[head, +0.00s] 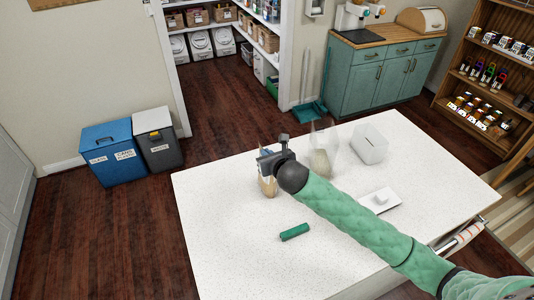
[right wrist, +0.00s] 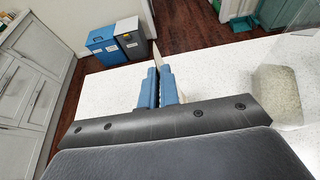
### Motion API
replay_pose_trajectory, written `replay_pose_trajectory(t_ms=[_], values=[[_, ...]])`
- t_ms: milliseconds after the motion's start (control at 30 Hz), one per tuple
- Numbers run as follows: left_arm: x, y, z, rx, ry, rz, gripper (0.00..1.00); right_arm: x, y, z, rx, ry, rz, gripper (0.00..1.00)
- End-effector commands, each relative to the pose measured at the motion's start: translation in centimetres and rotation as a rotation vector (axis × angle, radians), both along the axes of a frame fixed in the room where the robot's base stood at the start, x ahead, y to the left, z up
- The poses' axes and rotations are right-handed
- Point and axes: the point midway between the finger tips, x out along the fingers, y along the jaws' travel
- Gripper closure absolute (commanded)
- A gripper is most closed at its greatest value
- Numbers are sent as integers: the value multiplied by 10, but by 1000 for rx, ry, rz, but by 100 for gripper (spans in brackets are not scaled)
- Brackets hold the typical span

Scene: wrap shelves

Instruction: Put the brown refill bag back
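The brown refill bag (head: 268,187) is upright at the middle left of the white table, mostly below and behind my right gripper (head: 270,160) in the head view. In the right wrist view the two blue fingers (right wrist: 159,86) are close together, with a thin pale edge of the bag (right wrist: 157,54) showing between and beyond them. The right gripper appears shut on the bag's top. I cannot tell whether the bag's bottom touches the table. My left gripper is not in view.
A clear bag of pale grains (head: 319,163), a clear box (head: 369,147), a white scale (head: 380,201) and a green roll (head: 294,232) are on the table (head: 222,230). Blue (head: 112,155) and grey (head: 160,150) bins stand beyond it. Pantry shelves (head: 205,24) are at the back. The table's left part is clear.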

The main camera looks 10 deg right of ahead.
Motion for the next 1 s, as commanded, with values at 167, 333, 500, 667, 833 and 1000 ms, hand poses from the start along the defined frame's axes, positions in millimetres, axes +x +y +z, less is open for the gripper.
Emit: replay_pose_trajectory(t_ms=[167, 333, 500, 667, 833, 1000], values=[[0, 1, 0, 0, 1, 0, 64, 0, 0, -2, 0, 0, 0, 83], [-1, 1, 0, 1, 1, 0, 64, 0, 0, -2, 0, 0, 0, 75], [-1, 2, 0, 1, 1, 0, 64, 0, 0, -1, 0, 0, 0, 75], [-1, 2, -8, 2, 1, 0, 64, -7, -2, 1, -2, -1, 1, 75], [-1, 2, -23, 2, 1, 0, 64, -30, -7, 9, -2, -2, 1, 75], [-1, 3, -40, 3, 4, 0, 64, -58, -12, 21, -3, -4, 2, 75]])
